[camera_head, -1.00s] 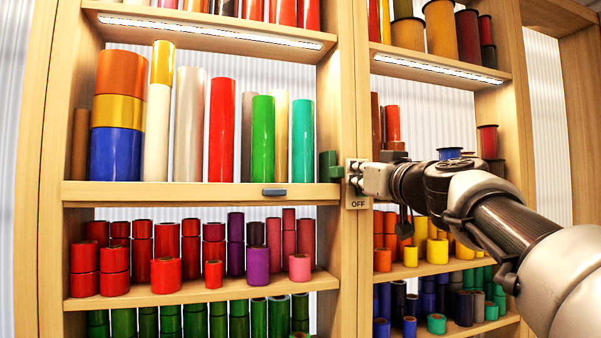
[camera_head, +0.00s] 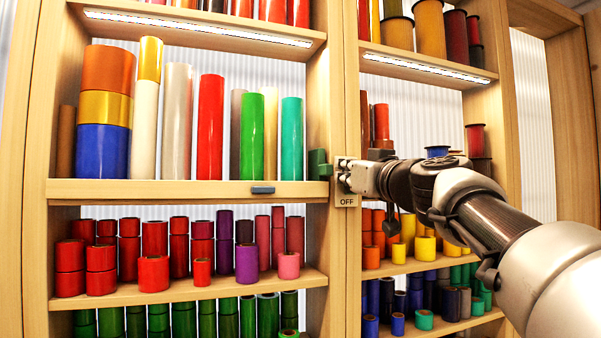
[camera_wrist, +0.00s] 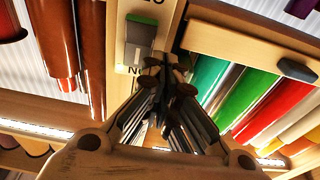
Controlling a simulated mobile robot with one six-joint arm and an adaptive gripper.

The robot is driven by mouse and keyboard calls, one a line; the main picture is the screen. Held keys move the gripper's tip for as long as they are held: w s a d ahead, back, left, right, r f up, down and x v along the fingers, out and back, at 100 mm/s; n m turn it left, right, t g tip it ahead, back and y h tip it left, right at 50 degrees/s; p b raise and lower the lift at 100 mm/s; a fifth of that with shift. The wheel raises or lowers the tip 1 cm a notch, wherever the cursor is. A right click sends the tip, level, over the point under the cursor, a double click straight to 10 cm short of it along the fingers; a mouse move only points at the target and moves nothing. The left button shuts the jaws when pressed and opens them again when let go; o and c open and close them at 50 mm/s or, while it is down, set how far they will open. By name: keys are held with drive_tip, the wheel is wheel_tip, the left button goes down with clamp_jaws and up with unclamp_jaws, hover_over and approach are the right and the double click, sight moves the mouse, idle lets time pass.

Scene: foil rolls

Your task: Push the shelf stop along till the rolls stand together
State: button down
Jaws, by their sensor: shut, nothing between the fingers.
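A dark green block (camera_head: 318,163), which looks like the shelf stop, stands at the right end of the middle shelf (camera_head: 150,190), by the post. Tall rolls stand to its left with gaps between some: teal (camera_head: 291,140), green (camera_head: 251,137), red (camera_head: 210,128), white (camera_head: 177,120) and others. My gripper (camera_head: 340,174) is shut and empty, in front of the post just right of the block. I cannot tell whether they touch. In the wrist view my gripper (camera_wrist: 178,75) points at the post beside the teal roll (camera_wrist: 205,77); the fingers may hide the block.
A grey and green switch (camera_wrist: 138,42) sits on the post close to my fingers. Its OFF label (camera_head: 347,201) shows below my gripper. A grey-blue tab (camera_head: 263,189) is on the shelf's front edge. Short rolls (camera_head: 154,272) fill the shelf below.

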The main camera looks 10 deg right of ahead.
sight(321, 170)
drive_tip(key=shift+a, duration=0.15)
idle(0.3)
drive_tip(key=shift+s+a, duration=0.2)
drive_tip(key=shift+a, duration=0.6)
drive_tip(key=shift+s+a, duration=0.15)
drive_tip(key=shift+a, duration=0.6)
drive_tip(key=shift+s+a, duration=0.2)
drive_tip(key=shift+a, duration=0.7)
drive_tip(key=shift+s+a+p, duration=0.1)
drive_tip(key=shift+s+a, duration=0.1)
drive_tip(key=shift+a, duration=0.65)
drive_tip(key=shift+s+a+p, duration=0.1)
drive_tip(key=shift+s+a, duration=0.1)
drive_tip(key=shift+a, duration=0.65)
drive_tip(key=shift+s+a+p, duration=0.1)
drive_tip(key=shift+s+a, duration=0.1)
drive_tip(key=shift+a, duration=0.75)
drive_tip(key=shift+a, duration=0.25)
drive_tip(key=shift+d, duration=0.15)
drive_tip(key=shift+s, duration=0.1)
